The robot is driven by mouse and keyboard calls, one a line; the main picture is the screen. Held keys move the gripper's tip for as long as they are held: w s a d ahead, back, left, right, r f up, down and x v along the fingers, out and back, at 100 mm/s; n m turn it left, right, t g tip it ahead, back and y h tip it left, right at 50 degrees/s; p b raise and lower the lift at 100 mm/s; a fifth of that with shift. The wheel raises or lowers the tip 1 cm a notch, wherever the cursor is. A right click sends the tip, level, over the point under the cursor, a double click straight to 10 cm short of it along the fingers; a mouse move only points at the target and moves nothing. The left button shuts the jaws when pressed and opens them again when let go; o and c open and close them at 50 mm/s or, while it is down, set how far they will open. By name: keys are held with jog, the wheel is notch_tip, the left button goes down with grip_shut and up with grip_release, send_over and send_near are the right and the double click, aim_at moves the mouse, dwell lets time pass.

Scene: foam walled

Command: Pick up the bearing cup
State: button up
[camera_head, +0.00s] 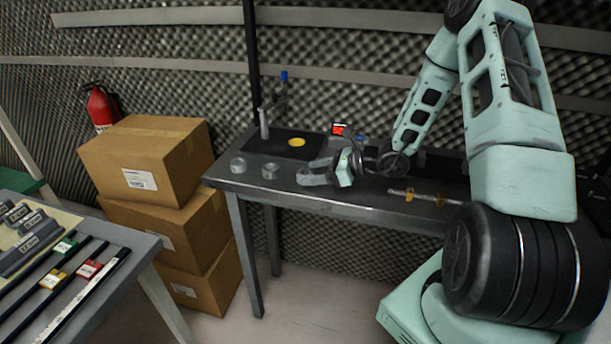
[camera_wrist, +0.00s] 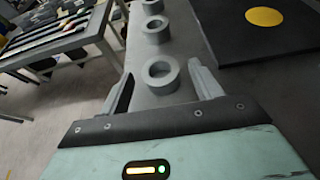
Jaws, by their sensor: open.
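Several grey ring-shaped cups stand in a row on the workbench. In the wrist view the nearest cup (camera_wrist: 161,76) lies just ahead of and between my fingertips, with a second cup (camera_wrist: 157,29) and a third cup (camera_wrist: 152,6) behind it. In the head view two cups show clearly, one at the left end (camera_head: 238,166) and one closer to my gripper (camera_head: 270,171). Which one is the bearing cup, I cannot tell. My gripper (camera_head: 304,172) is open and empty, low over the bench, its fingers (camera_wrist: 160,69) pointing toward the row.
The grey workbench (camera_head: 345,200) carries a black mat with a yellow disc (camera_head: 297,142) and a stand with a blue top (camera_head: 284,76). Small brass-coloured parts (camera_head: 409,194) lie to the right. Cardboard boxes (camera_head: 150,160) are stacked left; another table (camera_head: 130,265) stands at front left.

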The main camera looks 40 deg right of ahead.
aim_at(303, 172)
jog(key=shift+x, duration=1.5)
jog(key=c, duration=1.1)
jog(key=shift+r, duration=0.1)
